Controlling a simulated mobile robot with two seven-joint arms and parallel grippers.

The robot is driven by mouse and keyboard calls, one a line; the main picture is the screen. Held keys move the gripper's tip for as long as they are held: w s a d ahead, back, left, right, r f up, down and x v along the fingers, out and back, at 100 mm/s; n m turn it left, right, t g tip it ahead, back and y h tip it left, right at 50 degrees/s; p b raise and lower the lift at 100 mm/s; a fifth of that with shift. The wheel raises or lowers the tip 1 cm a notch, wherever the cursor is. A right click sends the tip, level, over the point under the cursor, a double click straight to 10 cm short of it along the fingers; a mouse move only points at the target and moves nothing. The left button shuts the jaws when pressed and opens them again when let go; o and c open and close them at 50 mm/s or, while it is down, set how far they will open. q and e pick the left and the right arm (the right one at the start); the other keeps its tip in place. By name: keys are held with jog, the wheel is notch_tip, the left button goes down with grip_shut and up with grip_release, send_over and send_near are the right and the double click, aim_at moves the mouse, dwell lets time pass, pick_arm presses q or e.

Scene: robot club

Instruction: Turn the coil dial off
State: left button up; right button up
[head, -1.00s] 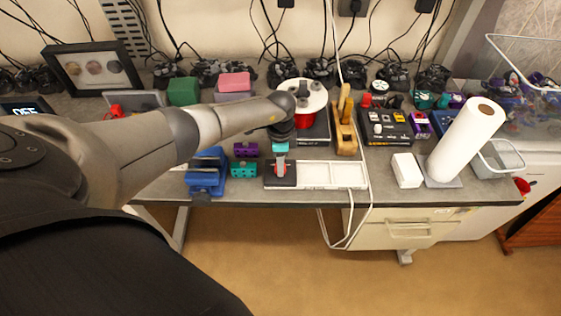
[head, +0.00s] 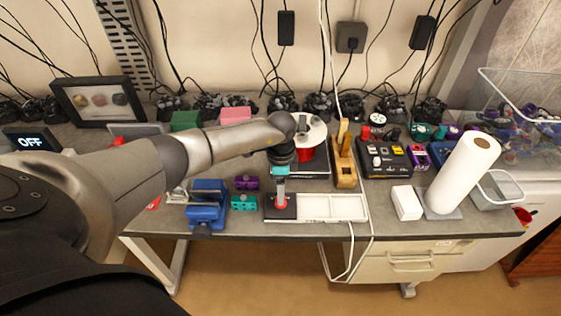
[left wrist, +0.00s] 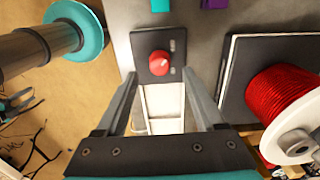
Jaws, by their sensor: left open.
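The coil dial is a red round knob (left wrist: 159,62) on a small black panel (left wrist: 174,46) at the end of a white tray-like base (head: 335,207). In the head view the black panel (head: 270,208) lies near the front edge of the bench, and my gripper mostly covers the dial. My left gripper (head: 281,204) points down over it. In the left wrist view its two fingers (left wrist: 161,80) are apart, with the dial showing between and just beyond their tips. I cannot tell whether they touch it. My right gripper is in neither view.
A display (head: 30,142) at the far left reads OFF. A blue vise (head: 207,204) and teal (head: 244,203) and purple (head: 247,182) blocks stand left of the panel. A red wire spool (left wrist: 285,95), a wooden plane (head: 345,165) and a white box (head: 406,201) stand behind and right.

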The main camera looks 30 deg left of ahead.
pick_arm(q)
notch_tip(320, 180, up, 11)
dwell(0.3)
dwell(0.4)
